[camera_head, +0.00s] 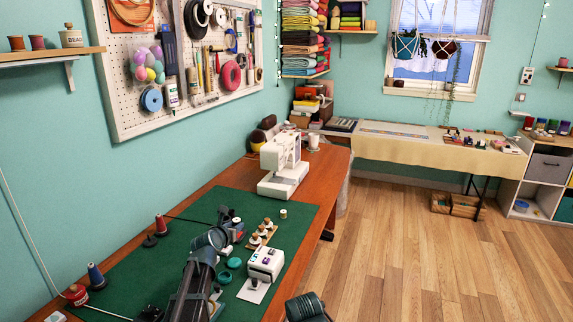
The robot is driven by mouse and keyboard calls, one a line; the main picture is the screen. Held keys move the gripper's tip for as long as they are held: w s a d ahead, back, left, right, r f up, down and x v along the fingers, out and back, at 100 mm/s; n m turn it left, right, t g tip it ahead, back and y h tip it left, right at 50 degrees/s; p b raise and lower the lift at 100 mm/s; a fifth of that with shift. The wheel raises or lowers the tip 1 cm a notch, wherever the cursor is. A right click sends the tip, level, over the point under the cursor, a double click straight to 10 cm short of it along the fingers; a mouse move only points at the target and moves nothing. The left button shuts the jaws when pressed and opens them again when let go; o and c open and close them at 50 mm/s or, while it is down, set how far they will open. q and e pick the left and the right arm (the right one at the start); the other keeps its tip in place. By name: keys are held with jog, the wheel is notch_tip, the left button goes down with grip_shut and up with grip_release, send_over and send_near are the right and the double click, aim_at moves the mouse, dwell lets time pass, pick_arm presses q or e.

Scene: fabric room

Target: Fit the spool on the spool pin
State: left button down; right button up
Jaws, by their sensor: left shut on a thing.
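My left gripper (232,222) is over the green mat, just left of a small wooden rack of spools (262,233). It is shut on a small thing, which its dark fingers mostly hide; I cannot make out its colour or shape. A white sewing machine (284,165) stands farther back on the table. I cannot single out the spool pin at this size. A red thread cone (162,224) and a blue thread cone (96,275) stand at the mat's left side. Part of my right gripper (305,307) shows at the bottom edge, off the table's right side; its fingertips are not clear.
A white box-like device (265,263) stands right of my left arm. Teal round pieces (233,263) lie between them. A red spool (76,295) is at the front left. A small pale cylinder (283,213) stands behind the rack. The back of the green mat (235,199) is clear.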

notch_tip(320, 180, up, 8)
jog(key=p, duration=0.8)
jog(key=shift+w, duration=0.1)
